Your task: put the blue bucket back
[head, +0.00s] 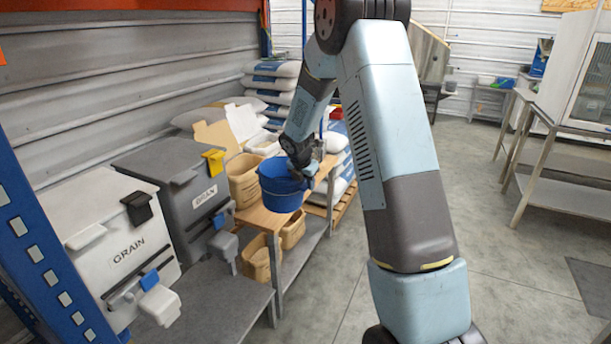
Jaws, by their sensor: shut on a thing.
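The blue bucket (280,192) is upright at the right edge of the wooden bench (260,218), in the middle of the head view. My gripper (306,176) is at the bucket's right rim and is shut on it. The fingertips are small and partly hidden by the wrist. I cannot tell whether the bucket's base touches the bench top or is held just above or beside it.
Tan tubs (243,179) stand left of the bucket, with more on the shelf below. A white grain hopper (115,240) and a grey one (185,190) stand at left. Stacked sacks (272,80) are behind.

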